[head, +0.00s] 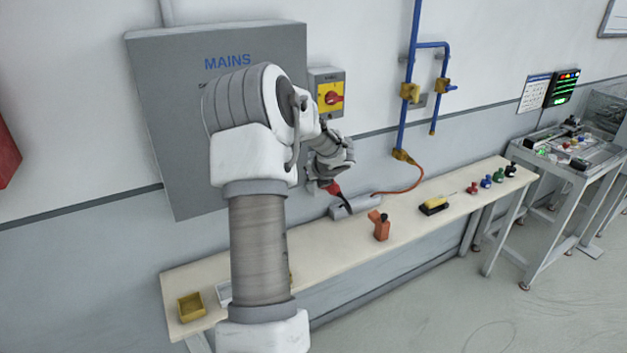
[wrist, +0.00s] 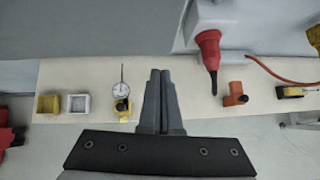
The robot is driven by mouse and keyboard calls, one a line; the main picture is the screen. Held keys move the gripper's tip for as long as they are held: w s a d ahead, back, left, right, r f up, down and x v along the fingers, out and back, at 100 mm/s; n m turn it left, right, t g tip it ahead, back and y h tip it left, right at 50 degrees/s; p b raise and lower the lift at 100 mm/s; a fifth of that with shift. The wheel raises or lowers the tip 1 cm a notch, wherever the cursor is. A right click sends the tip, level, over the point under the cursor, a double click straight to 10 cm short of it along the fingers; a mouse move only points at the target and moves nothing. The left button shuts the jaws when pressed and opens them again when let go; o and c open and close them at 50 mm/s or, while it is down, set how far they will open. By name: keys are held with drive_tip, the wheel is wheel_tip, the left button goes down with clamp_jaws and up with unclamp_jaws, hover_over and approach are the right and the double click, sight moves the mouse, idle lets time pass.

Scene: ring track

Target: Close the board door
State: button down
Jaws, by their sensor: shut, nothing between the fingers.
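The board is a large grey cabinet (head: 165,110) on the wall at the left of the head view. Its front bears the blue word MAINS and my arm covers part of it. I cannot tell how far its door stands from the frame. My gripper (wrist: 160,72) is shut and empty in the wrist view, its two fingers together above the bench. In the head view my wrist is just right of the cabinet's lower right part, and the fingertips are hidden. I cannot tell whether the gripper touches the door.
A grey box with a red connector (wrist: 208,50) is right of the fingers. The bench (head: 330,238) carries a yellow bin (head: 190,307), a dial gauge (wrist: 122,90) and an orange block (head: 380,228). A red-yellow switch (head: 330,95) and blue pipes (head: 412,55) are on the wall.

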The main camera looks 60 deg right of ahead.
drive_tip(key=v, duration=1)
drive_tip(key=shift+s+d+b, duration=0.3)
drive_tip(key=shift+b, duration=0.05)
